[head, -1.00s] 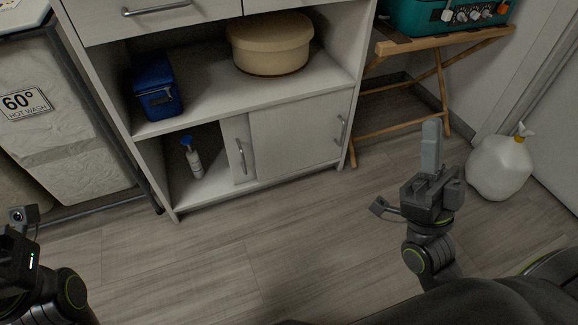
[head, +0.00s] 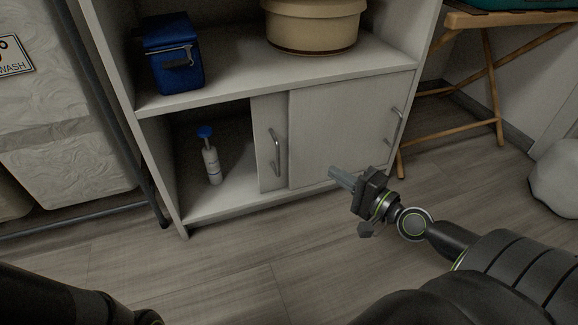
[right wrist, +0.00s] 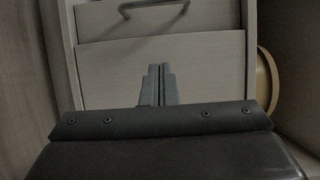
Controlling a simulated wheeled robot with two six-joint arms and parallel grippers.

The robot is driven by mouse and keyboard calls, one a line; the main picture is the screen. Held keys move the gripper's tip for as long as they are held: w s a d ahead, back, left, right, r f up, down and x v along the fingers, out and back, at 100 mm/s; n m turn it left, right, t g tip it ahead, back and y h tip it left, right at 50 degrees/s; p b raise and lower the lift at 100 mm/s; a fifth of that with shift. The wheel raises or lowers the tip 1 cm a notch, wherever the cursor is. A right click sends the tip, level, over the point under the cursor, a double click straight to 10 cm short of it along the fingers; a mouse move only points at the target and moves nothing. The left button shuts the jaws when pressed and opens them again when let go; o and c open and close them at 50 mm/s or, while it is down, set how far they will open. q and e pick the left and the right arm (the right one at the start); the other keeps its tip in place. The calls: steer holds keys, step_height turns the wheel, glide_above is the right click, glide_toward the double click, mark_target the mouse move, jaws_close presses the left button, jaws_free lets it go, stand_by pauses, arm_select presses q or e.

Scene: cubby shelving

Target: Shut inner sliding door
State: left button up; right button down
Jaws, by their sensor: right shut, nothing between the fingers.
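The inner sliding door (head: 270,145) is a light panel with a vertical bar handle (head: 276,153), set behind the outer sliding door (head: 345,125). It shows as a narrow strip left of the outer door, and the rest is hidden behind it. The left part of the lower compartment is open. My right gripper (head: 337,174) is shut and empty, in front of the outer door's lower part, right of the inner handle. In the right wrist view its fingers (right wrist: 158,85) lie together, with the inner door's handle (right wrist: 152,5) at the top edge. My left gripper is out of view.
A white bottle with a blue top (head: 211,160) stands in the open compartment. A blue box (head: 173,60) and a tan round container (head: 312,25) sit on the shelf above. A wooden folding stand (head: 490,75) and a white jug (head: 557,185) are at right. Floor in front is clear.

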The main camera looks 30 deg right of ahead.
steer(key=p+x, duration=0.2)
steer(key=x, duration=0.1)
steer(key=p+x, duration=0.2)
steer(key=x, duration=0.1)
steer(key=p+x, duration=0.1)
steer(key=x, duration=0.3)
steer(key=shift+r+p, duration=0.35)
steer(key=shift+p, duration=0.05)
steer(key=a, duration=0.1)
steer(key=a+p, duration=0.2)
steer(key=a, duration=0.1)
steer(key=shift+f, duration=0.25)
steer(key=shift+a, duration=0.1)
